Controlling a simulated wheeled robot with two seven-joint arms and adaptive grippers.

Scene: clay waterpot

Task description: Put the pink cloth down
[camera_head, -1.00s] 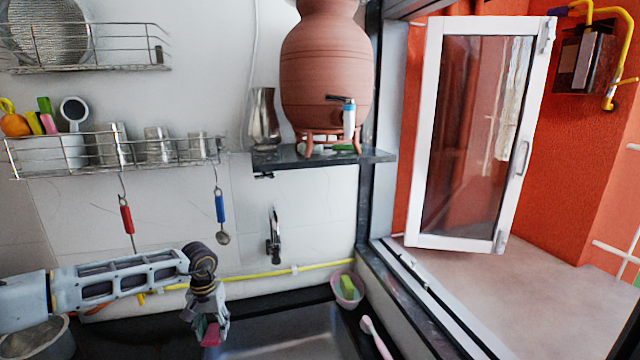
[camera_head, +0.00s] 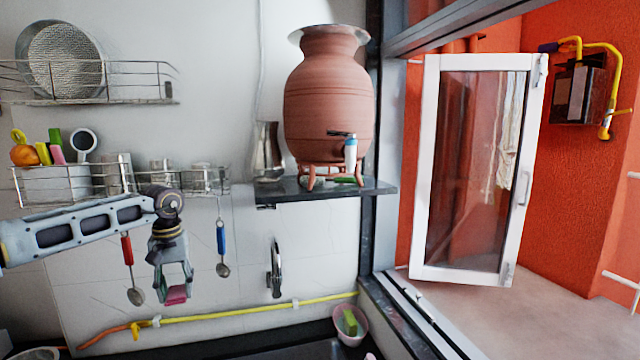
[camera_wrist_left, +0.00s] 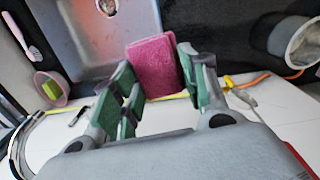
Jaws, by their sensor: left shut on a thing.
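The pink cloth (camera_wrist_left: 153,64) is a small folded block held between the fingers of my left gripper (camera_wrist_left: 152,88) in the left wrist view. In the head view my left gripper (camera_head: 174,290) points down with the cloth (camera_head: 176,296) at its fingertips, in front of the white wall and below the wire rack. The gripper is shut on the cloth. In the wrist view the sink (camera_wrist_left: 105,40) lies beyond and below the cloth. My right gripper is out of view.
A clay waterpot (camera_head: 328,100) stands on a dark shelf (camera_head: 290,190). A pink bowl with a sponge (camera_head: 349,322) sits by the window corner. Utensils hang from the wire rack (camera_head: 60,198) near my left arm. A metal pot (camera_wrist_left: 302,42) stands on the dark counter.

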